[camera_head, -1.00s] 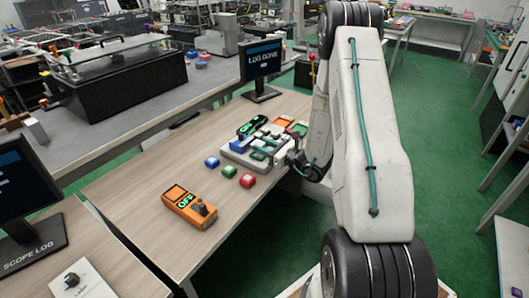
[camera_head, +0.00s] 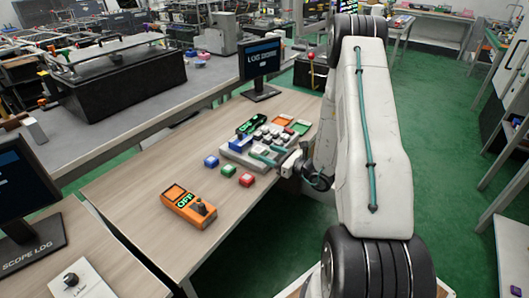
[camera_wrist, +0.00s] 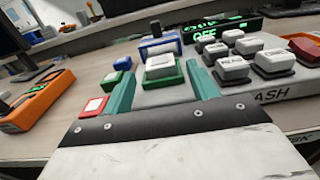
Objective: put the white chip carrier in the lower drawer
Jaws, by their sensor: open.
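I cannot make out a white chip carrier for certain, and no drawer shows in either view. My gripper (camera_wrist: 160,70) is open, with its two teal fingers apart. In the wrist view, a white-topped block on a green base (camera_wrist: 163,72) sits between and just beyond the fingertips. In the head view, my gripper (camera_head: 272,155) is at the near right edge of the grey button panel (camera_head: 232,154) on the wooden table.
Blue (camera_head: 211,161), green (camera_head: 228,170) and red (camera_head: 246,180) blocks lie before the panel. A monitor (camera_head: 261,66) stands behind. The table's left part is bare.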

